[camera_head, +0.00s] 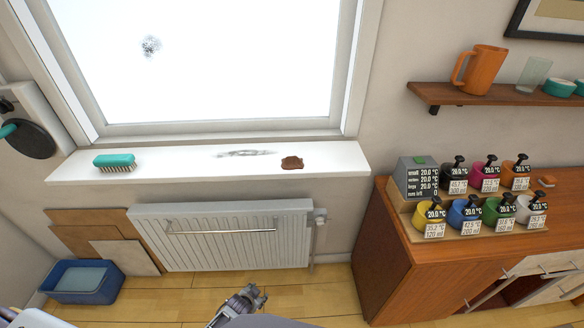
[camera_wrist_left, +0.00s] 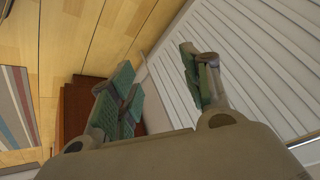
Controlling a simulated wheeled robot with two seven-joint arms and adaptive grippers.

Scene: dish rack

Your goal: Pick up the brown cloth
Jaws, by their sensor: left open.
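A small brown cloth (camera_head: 292,163) lies crumpled on the right part of the white window sill (camera_head: 200,165). My left gripper (camera_head: 251,295) is low at the bottom of the head view, in front of the radiator and well below the sill, apart from the cloth. In the left wrist view its two green-padded fingers (camera_wrist_left: 160,85) are spread apart with nothing between them. The cloth does not show in the left wrist view. My right gripper is not seen.
A teal brush (camera_head: 115,162) stands on the sill's left end, and a grey smudge (camera_head: 243,153) marks its middle. The radiator (camera_head: 223,235) with a rail is below. A wooden cabinet (camera_head: 400,262) with several labelled pots is at right. A blue tub (camera_head: 83,282) is at lower left.

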